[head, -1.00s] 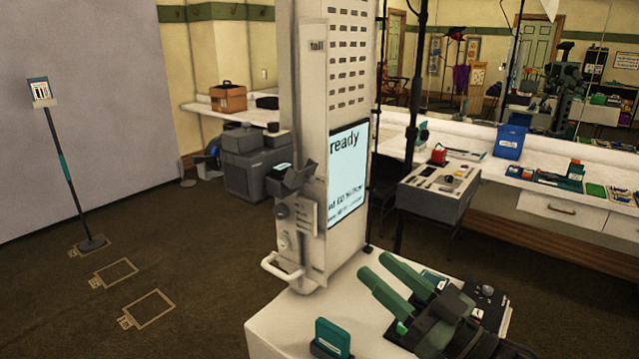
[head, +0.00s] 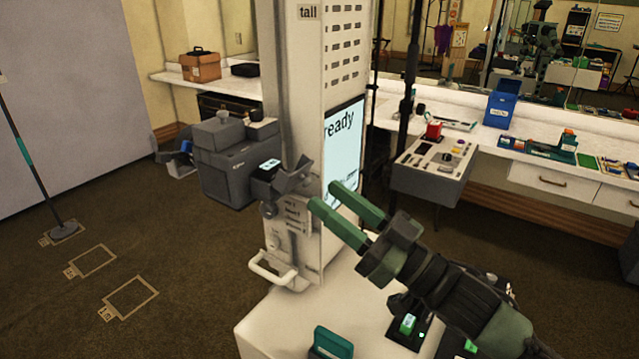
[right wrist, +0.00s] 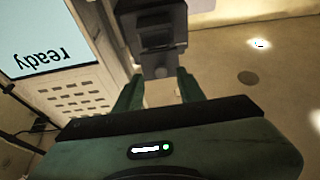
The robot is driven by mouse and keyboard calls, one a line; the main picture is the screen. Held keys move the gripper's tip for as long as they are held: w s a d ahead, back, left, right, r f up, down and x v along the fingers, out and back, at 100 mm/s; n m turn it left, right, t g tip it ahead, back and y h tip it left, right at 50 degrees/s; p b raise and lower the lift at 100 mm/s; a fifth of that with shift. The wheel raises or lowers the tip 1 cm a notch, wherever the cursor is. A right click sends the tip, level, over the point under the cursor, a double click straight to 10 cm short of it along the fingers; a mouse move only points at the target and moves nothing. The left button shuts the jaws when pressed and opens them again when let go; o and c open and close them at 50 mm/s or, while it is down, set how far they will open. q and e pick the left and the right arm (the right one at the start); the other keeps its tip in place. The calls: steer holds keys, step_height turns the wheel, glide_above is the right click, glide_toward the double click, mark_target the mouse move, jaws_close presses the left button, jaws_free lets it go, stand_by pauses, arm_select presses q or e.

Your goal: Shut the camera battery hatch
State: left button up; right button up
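The camera (head: 268,172) is a dark grey unit on the side of the tall white booth column. A small lit teal panel shows on its top. A dark angled flap (head: 299,178), which looks like the hatch, sticks out from it toward the right, standing open. My right gripper (head: 328,197) is open and empty, its green fingers apart, just right of and slightly below the flap in the picture. In the right wrist view a dark grey part of the camera (right wrist: 157,35) lies ahead, beyond the open fingers (right wrist: 158,90). Contact is not visible. My left gripper is out of view.
The booth column (head: 295,70) with its "ready" screen (head: 343,150) stands close behind the fingers. A white handle (head: 272,275) juts out below the camera. A teal case (head: 332,343) sits on the white base top (head: 290,315).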

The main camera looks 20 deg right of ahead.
mark_target(298, 178)
steer(key=x, duration=0.2)
steer(key=shift+w+a+r+p, duration=0.1)
steer(key=shift+a+r+p, duration=0.15)
steer(key=shift+p, duration=0.1)
steer(key=shift+w, duration=0.15)
